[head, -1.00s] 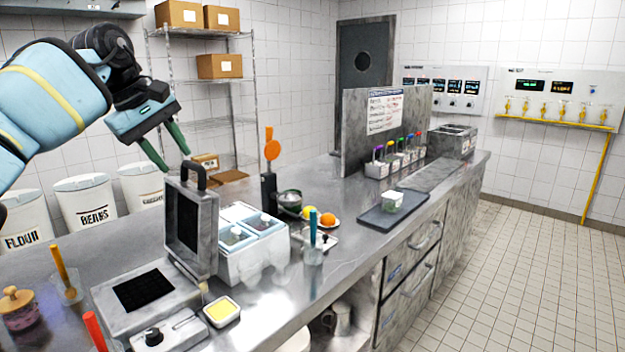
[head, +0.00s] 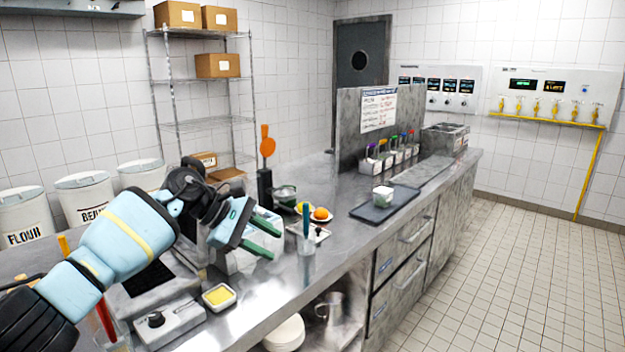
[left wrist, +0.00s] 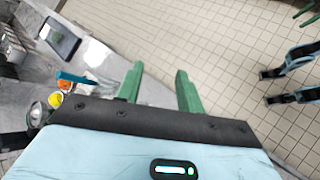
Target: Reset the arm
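My left gripper (head: 275,244) is open, with its two green fingers apart and nothing between them. It hangs in front of the white container with blue inserts, over the counter's front part, and hides most of that container. In the left wrist view the open fingers (left wrist: 158,72) point over the tiled floor beside the counter edge. Green finger-like parts and blue parts show at the right edge of the left wrist view; they may be my right arm, but I cannot tell its state. The right gripper does not show in the head view.
The steel counter (head: 335,248) holds a cup with a blue utensil (head: 307,240), a yellow-filled dish (head: 218,297), an orange (head: 320,214) and a dark tray (head: 400,203) with a small container (head: 382,196). My left arm covers part of the press. The floor (head: 520,270) at right is clear.

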